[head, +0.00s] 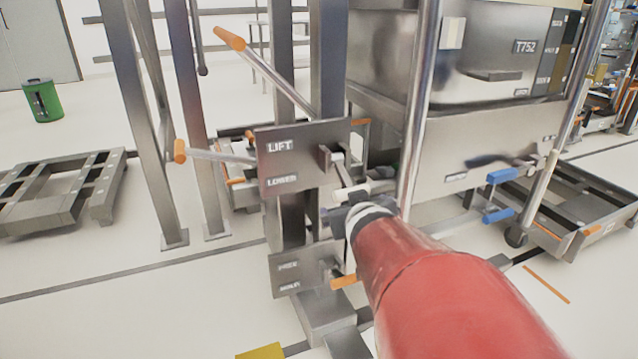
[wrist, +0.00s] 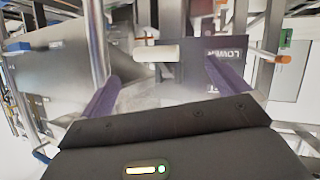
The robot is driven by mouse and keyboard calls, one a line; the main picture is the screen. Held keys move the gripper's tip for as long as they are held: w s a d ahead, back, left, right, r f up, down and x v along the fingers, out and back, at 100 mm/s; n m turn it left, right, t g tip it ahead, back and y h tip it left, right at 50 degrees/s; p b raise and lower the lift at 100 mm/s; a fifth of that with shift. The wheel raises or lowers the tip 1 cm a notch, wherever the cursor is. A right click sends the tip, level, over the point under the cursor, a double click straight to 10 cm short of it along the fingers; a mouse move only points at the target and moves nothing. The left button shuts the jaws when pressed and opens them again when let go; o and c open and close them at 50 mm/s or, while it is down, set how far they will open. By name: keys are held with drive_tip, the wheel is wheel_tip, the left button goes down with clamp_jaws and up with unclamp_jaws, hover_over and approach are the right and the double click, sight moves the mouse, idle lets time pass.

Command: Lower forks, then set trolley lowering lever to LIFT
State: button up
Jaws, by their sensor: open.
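A grey plate (head: 272,162) marked LIFT above LOWER is on the metal post. A pivot at its right side carries a short lever with a white grip (head: 352,190); the lever slants down, toward the level of LOWER. My gripper (head: 348,205) is open close to this grip, partly hidden by my red arm. In the wrist view, the plate (wrist: 212,72) appears upside down. The white grip (wrist: 157,53) lies across the gap of my gripper (wrist: 162,72), just beyond the fingertips. Contact cannot be told. The forks cannot be identified clearly.
Two orange-tipped levers, a long one (head: 229,38) and a shorter one (head: 179,151), stick out left of the post. A lower plate (head: 298,267) has an orange handle (head: 343,282). A steel bin marked T752 (head: 490,85) and a trolley (head: 590,205) stand right.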

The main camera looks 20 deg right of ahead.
sight(349, 184)
drive_tip(key=w+d+t+y+b, duration=0.1)
drive_tip(key=w, duration=0.1)
drive_tip(key=w+d+f+n+t+y+b, duration=0.1)
drive_tip(key=w+t+y, duration=0.1)
drive_tip(key=w+d+f+t+y, duration=0.1)
drive_tip(key=w+d+t, duration=0.1)
drive_tip(key=shift+d+n+y+b, duration=0.1)
drive_tip(key=shift+n+y+b, duration=0.2)
drive_tip(key=shift+b, duration=0.1)
drive_tip(key=shift+w+a+r+b, duration=0.1)
drive_tip(key=shift+w+b, duration=0.25)
drive_tip(key=shift+w, duration=1.6)
drive_tip(key=shift+w+a+b, duration=0.1)
drive_tip(key=shift+w+b, duration=0.25)
drive_tip(key=shift+w, duration=1.55)
